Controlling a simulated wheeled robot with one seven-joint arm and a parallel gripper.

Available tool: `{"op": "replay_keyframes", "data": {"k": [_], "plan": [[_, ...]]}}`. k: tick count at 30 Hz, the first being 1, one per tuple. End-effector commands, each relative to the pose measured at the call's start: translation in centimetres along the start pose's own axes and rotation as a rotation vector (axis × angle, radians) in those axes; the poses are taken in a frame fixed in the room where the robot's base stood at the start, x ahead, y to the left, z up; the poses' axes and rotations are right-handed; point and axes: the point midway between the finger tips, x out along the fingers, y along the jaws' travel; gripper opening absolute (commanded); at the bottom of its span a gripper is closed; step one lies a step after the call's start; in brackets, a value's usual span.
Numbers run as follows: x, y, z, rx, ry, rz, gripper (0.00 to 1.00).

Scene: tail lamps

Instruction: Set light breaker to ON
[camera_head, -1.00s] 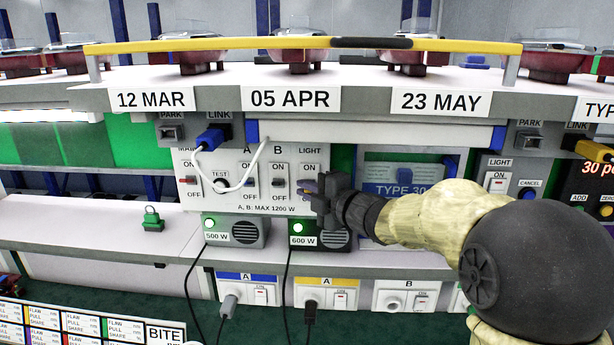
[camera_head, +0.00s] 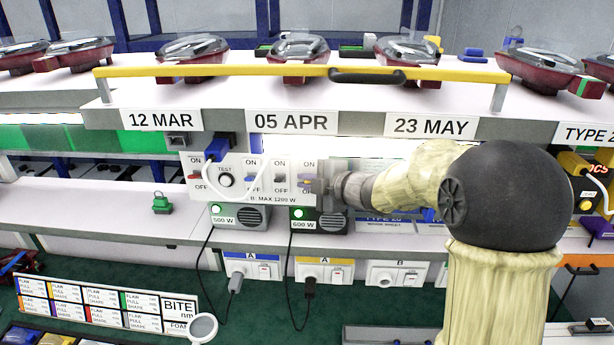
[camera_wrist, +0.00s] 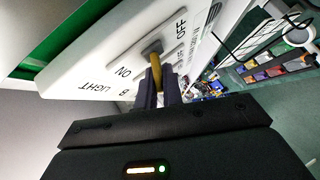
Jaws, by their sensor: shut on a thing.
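The breaker panel (camera_head: 235,182) is a white plate with several switches marked ON above and OFF below. The light breaker (camera_head: 304,182) is at its right end, partly hidden by my gripper (camera_head: 318,186). In the wrist view, my gripper (camera_wrist: 162,92) is shut on the yellowish lever of the light breaker (camera_wrist: 155,68). The lever stands out from its slot between the ON and OFF labels. Its exact setting is hard to tell. The word LIGHT shows upside down on the plate there.
A yellow rail (camera_head: 250,71) with a black grip runs above date labels. Two power boxes (camera_head: 240,217) marked 500 W and 600 W sit below the panel, with cables hanging down. A bright white band (camera_head: 350,146) shows under the shelf, right of the panel.

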Motion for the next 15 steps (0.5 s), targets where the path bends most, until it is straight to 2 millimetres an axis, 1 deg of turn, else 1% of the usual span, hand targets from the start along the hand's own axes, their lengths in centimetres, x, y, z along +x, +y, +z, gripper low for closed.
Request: {"op": "replay_keyframes", "data": {"k": [10,11,12,15], "plan": [[0.01,-0.10,0.05,0.003,-0.001,-0.002,0.00],[0.01,-0.10,0.05,0.003,-0.001,-0.002,0.14],[0.01,-0.09,0.04,0.003,-0.001,-0.002,0.17],[0.01,-0.06,0.03,0.002,-0.001,-0.002,0.17]]}}
